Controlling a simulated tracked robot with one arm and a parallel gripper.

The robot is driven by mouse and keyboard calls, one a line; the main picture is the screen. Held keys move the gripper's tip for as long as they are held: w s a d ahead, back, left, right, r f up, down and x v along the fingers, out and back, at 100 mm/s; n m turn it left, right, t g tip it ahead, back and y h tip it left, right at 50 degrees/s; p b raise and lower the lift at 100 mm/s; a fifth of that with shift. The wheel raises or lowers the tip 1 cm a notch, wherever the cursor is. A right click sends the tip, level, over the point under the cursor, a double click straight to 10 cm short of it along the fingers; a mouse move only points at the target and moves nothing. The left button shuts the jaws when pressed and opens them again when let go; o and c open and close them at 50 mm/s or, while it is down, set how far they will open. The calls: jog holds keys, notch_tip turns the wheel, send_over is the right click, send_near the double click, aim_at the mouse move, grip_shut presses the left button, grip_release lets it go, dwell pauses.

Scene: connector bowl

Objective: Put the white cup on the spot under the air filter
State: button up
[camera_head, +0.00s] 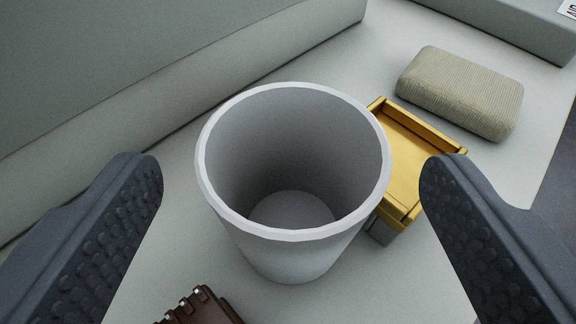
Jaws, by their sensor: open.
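The white cup (295,245) stands upright on the light grey surface in the middle of the view. It is open at the top and looks empty inside. My gripper (292,168) is open, with one dark padded finger on the left of the cup and one on the right. Both fingers appear apart from the cup, with a gap on each side. An air filter cannot be told for sure; only part of a grey box (520,22) with a cut-off label shows at the top right. The spot under the filter is not visible.
A yellow tray-like block (408,160) stands close behind the cup's right side, near the right finger. A beige ribbed block (460,92) lies farther right. A brown object with metal pins (203,308) is at the bottom. A grey wall-like body (130,70) fills the upper left.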

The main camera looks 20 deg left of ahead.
jog(key=shift+x, duration=1.25)
jog(key=shift+w+a+f, duration=0.1)
jog(key=shift+w+f, duration=0.05)
jog(key=shift+w, duration=0.05)
jog(key=c, duration=1.1)
notch_tip(320, 180, up, 10)
jog(key=p, duration=0.1)
jog(key=shift+w+d+f+m+t+h, duration=0.2)
jog(key=shift+w+d+f+m+h, duration=0.8)
jog(key=shift+d, duration=5.3)
jog(key=shift+w+d+f+m+t+h, duration=0.35)
jog(key=shift+w+d+f+h, duration=0.75)
jog(key=shift+d, duration=5.2)
jog(key=shift+w+d+f+m+t+h, duration=0.1)
jog(key=shift+w+d+f+m+h, duration=1)
jog(key=shift+d, duration=5.2)
